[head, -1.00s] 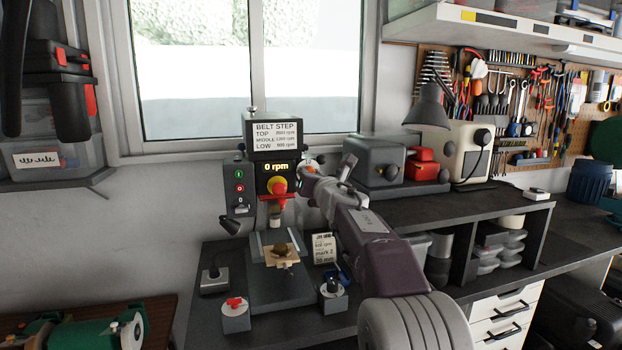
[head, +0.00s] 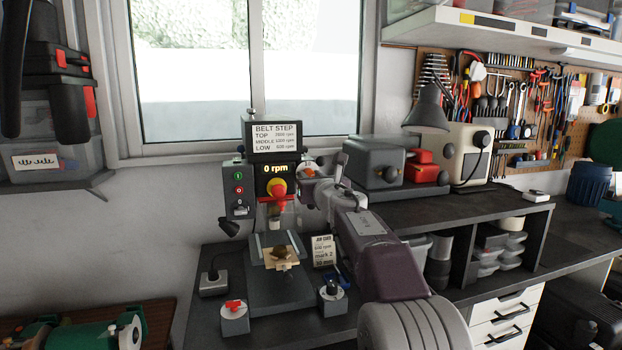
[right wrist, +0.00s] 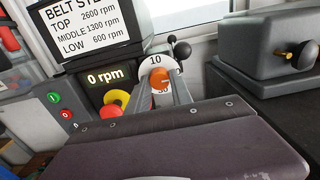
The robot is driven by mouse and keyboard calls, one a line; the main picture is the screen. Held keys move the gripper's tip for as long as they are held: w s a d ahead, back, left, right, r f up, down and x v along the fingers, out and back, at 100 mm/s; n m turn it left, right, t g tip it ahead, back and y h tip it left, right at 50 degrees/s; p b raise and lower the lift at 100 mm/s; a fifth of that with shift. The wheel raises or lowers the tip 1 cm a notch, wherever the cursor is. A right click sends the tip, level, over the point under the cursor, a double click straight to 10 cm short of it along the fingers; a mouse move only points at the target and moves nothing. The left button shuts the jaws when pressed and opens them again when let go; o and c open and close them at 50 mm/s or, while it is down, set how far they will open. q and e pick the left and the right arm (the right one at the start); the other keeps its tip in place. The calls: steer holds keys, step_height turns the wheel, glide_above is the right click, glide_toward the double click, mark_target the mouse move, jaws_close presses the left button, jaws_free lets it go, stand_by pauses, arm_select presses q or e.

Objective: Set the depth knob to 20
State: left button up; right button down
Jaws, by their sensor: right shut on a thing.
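The orange depth knob (right wrist: 160,78) sits in front of a white dial (right wrist: 155,60) on the right side of the drill press head (head: 270,170). The dial shows 10 at its top and part of a number, likely 30, below the knob; the marks between are hidden. My right gripper (right wrist: 161,84) is shut on the knob, one finger on each side of it. In the head view the right gripper (head: 306,174) reaches the press from the right and largely covers the knob. My left gripper is in no view.
The press display (head: 276,169) reads 0 rpm. A red-and-yellow stop button (head: 277,187) is close left of the gripper. A job card (head: 323,250) stands beside the press base. A wooden piece (head: 281,258) lies on the press table. A grey machine (head: 374,163) stands to the right.

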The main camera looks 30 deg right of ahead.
steer(key=c, duration=1.1)
jaws_free()
steer(key=shift+c, duration=0.2)
steer(key=b+v, duration=0.1)
steer(key=v, duration=0.8)
steer(key=shift+b, duration=0.35)
